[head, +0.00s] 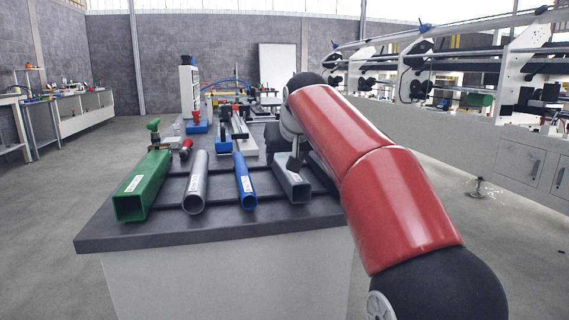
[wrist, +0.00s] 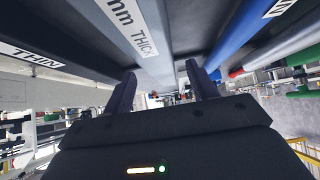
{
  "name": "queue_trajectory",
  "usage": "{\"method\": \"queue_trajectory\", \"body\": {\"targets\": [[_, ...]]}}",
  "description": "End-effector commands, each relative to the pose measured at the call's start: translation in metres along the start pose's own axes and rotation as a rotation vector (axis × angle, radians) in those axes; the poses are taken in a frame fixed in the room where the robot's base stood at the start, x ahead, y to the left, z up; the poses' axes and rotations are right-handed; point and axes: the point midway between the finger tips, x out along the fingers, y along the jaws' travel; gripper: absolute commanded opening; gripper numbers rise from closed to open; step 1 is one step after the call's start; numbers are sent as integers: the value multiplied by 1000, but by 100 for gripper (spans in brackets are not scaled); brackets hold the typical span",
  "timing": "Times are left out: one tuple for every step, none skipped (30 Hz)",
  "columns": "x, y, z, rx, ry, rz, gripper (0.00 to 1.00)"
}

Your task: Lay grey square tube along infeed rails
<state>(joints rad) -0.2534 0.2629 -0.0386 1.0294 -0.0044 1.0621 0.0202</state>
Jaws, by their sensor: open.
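The grey square tube (head: 292,186) lies on the dark table top at the right of a row of tubes, its open end facing me. In the wrist view a grey tube (wrist: 158,62) with a white label ending in "mm THICK" runs between the fingers of my open gripper (wrist: 161,72). I cannot tell whether the fingers touch it. In the head view my arm reaches down over the grey square tube and hides much of the gripper. A long machine with dark rails (head: 450,62) stands at the right; I cannot tell which part is the infeed.
A green square tube (head: 144,186), a grey round tube (head: 197,182) and a blue tube (head: 245,180) lie left of it. A darker tube labelled "THIN" (wrist: 60,66) is on its other side. Tools crowd the table's (head: 215,232) far part. The floor at left is clear.

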Motion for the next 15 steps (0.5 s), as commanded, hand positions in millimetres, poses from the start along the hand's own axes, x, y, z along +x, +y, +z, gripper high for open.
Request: {"method": "queue_trajectory", "body": {"targets": [[-10, 0, -2, 0, 1, 0, 58], [-15, 0, -3, 0, 0, 0, 58], [-21, 0, -4, 0, 0, 0, 58], [-26, 0, -3, 1, 1, 0, 58], [-29, 0, -3, 1, 0, 0, 58], [-33, 0, -3, 1, -1, 0, 58], [-36, 0, -3, 1, -1, 0, 61], [-38, 0, -3, 1, -1, 0, 62], [-40, 0, -4, 1, -2, 1, 62], [-42, -1, -5, 1, -2, 0, 62], [-43, -1, -6, 2, -2, 2, 62], [-44, -2, -7, 2, -3, 1, 62], [-44, -2, -8, 2, -3, 2, 62], [-44, -3, -8, 1, -3, 2, 62], [-44, -4, -9, 2, -3, 1, 62]]}}
